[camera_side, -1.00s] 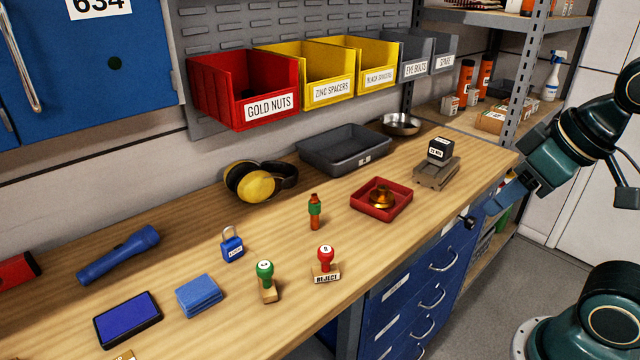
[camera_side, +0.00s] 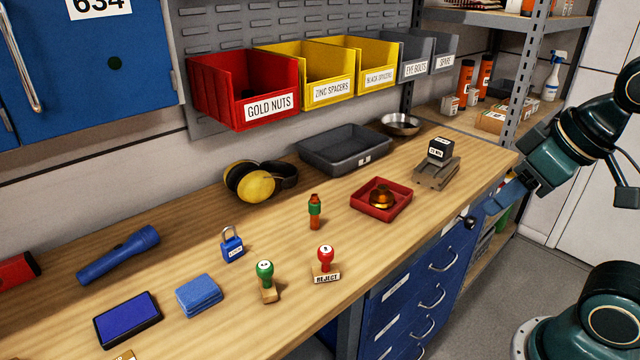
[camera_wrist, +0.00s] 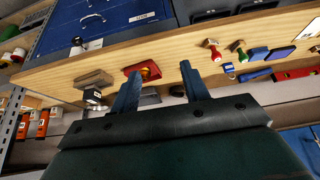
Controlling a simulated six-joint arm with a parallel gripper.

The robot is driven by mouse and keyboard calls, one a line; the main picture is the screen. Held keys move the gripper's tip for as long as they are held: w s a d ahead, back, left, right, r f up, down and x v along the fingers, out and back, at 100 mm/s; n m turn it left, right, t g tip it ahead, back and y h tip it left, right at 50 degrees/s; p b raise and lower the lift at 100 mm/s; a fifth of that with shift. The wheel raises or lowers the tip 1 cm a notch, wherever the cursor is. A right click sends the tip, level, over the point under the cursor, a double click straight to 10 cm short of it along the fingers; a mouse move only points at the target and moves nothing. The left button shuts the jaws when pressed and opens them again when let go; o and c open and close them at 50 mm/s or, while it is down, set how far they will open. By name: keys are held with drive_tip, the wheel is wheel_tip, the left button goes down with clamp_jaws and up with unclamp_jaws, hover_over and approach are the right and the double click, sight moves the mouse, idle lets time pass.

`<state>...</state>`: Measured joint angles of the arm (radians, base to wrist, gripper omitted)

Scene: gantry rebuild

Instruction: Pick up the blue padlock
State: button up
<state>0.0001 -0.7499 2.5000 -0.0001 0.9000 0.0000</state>
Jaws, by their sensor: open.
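The blue padlock (camera_side: 232,246) stands upright on the wooden bench in the side view, its grey shackle on top and a white label on its body. It is small in the wrist view (camera_wrist: 229,68), near the stamps. My gripper (camera_side: 503,200) is at the right of the side view, beyond the bench's right end and far from the padlock. In the wrist view my gripper's two blue fingers (camera_wrist: 159,92) are spread apart with nothing between them.
Near the padlock are a green-handled stamp (camera_side: 265,280), a red-handled stamp (camera_side: 326,264), blue sponges (camera_side: 198,294) and a blue flashlight (camera_side: 118,255).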

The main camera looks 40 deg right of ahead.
drive_tip(key=w+a+r+m+g+y, duration=0.1)
drive_tip(key=w+a+r+m, duration=0.15)
drive_tip(key=w, duration=0.35)
drive_tip(key=w+a+r+m+y, duration=0.1)
drive_tip(key=w+a+r+m, duration=0.15)
drive_tip(key=w, duration=0.35)
drive_tip(key=m+g+y, duration=0.3)
drive_tip(key=m+g, duration=0.2)
drive_tip(key=m, duration=0.7)
hover_over(239, 237)
wheel_tip(239, 237, down, 17)
drive_tip(key=shift+d, duration=0.4)
drive_tip(key=shift+x, duration=1.05)
